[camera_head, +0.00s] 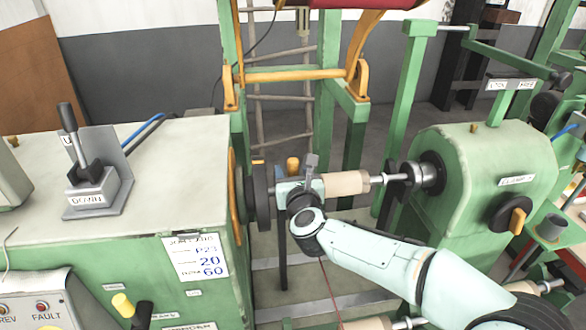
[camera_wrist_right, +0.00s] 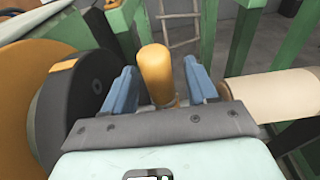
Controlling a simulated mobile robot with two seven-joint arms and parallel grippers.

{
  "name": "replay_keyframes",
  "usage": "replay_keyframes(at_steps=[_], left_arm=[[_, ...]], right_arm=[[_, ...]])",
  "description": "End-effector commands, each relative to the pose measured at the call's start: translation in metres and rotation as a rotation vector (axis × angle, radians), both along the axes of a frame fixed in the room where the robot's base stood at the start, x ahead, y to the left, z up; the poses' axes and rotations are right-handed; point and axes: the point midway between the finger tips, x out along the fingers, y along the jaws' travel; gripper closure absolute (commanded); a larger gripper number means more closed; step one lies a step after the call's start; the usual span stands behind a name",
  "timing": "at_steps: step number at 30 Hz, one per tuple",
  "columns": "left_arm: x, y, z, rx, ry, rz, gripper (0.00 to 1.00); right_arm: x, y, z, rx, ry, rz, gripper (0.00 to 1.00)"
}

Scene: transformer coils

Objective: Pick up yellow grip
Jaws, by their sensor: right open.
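The yellow grip (camera_head: 293,166) is a short upright rounded handle beside the dark disc at the left end of the spindle. In the right wrist view the yellow grip (camera_wrist_right: 155,74) stands between the two blue fingers of my right gripper (camera_wrist_right: 158,88), with a gap on each side. My right gripper (camera_head: 300,180) is open around the yellow grip in the head view, where its arm reaches in from the lower right. The lower part of the grip is hidden behind the gripper body. My left gripper is not in view.
The dark disc (camera_wrist_right: 92,92) is close to the left finger. A beige cylinder (camera_head: 346,184) on the spindle lies just right of the gripper. Green machine housings stand at left (camera_head: 110,250) and right (camera_head: 490,180). A wooden ladder (camera_head: 280,105) is behind.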

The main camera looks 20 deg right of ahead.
Motion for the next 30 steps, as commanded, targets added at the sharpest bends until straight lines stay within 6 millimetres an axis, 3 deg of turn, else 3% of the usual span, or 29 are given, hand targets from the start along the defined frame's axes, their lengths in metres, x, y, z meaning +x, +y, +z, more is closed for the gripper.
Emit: replay_keyframes(at_steps=[3,4,9,22,26,30], left_arm=[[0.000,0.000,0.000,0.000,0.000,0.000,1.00],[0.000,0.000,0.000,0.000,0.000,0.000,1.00],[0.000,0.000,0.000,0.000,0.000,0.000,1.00],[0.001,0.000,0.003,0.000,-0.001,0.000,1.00],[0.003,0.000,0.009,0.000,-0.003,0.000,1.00],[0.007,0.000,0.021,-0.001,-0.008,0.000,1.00]], right_arm=[[0.000,0.000,0.000,0.000,0.000,0.000,0.42],[0.000,0.000,-0.001,0.000,0.001,0.000,0.49],[-0.001,0.000,-0.001,0.000,0.001,0.000,1.00],[0.000,0.000,0.009,0.002,-0.001,-0.001,1.00],[0.000,0.000,0.026,0.001,-0.003,-0.001,1.00],[0.000,0.000,0.056,0.002,-0.006,-0.002,1.00]])
